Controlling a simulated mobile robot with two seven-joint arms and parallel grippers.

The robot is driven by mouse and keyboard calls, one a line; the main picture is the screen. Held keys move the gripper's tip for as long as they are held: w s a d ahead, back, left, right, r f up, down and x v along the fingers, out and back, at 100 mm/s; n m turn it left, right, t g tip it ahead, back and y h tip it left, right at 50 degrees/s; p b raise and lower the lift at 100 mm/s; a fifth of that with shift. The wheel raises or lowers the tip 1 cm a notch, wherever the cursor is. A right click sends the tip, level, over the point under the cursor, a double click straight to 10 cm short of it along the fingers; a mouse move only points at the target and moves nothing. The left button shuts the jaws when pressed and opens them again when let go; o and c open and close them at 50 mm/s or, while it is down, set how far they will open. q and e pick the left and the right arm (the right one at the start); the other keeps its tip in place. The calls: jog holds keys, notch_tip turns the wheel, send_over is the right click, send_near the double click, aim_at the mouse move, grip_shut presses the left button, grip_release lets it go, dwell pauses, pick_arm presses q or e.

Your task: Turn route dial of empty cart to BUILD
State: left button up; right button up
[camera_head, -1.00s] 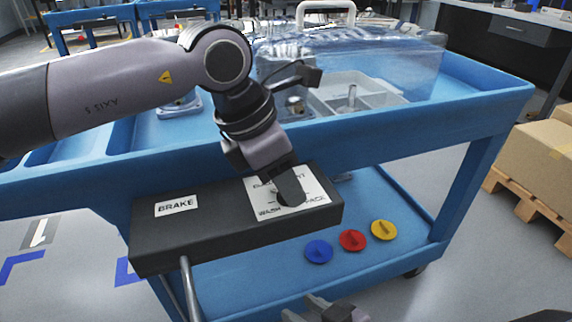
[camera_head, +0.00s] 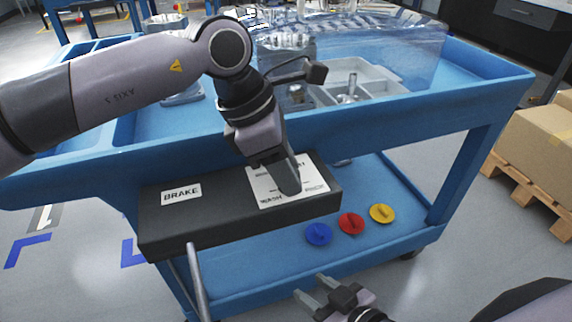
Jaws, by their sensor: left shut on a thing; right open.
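The blue cart (camera_head: 215,142) stands in front of me with a black control box (camera_head: 220,228) on its near side. A white dial plate (camera_head: 315,180) lies on top of the box, its printed words partly covered. My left gripper (camera_head: 288,182) is over this plate, shut on the route dial, which its fingers hide. I cannot read the dial's pointer. A BRAKE label (camera_head: 181,194) is on the left of the box. My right gripper (camera_head: 312,296) is open and empty, low in front of the cart's lower shelf.
Blue (camera_head: 319,234), red (camera_head: 351,223) and yellow (camera_head: 382,212) discs lie on the lower shelf. A clear cover (camera_head: 400,55) and a grey divided tray (camera_head: 375,82) with metal parts are on the cart top. Boxes on a pallet (camera_head: 530,190) stand at right.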

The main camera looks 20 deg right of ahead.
pick_arm(q)
jog(key=o, duration=1)
jog(key=shift+a+r, duration=0.15)
jog(key=shift+r, duration=0.2)
jog(key=p+v, duration=0.1)
jog(key=v, duration=0.4)
jog(key=shift+r, duration=0.1)
jog(key=shift+w+a+r, duration=0.1)
jog(key=shift+a+r, duration=0.2)
jog(key=shift+r, duration=0.2)
pick_arm(e)
jog(key=shift+s+d+f, duration=0.3)
jog(key=shift+d+f, duration=0.15)
jog(key=shift+d, duration=0.1)
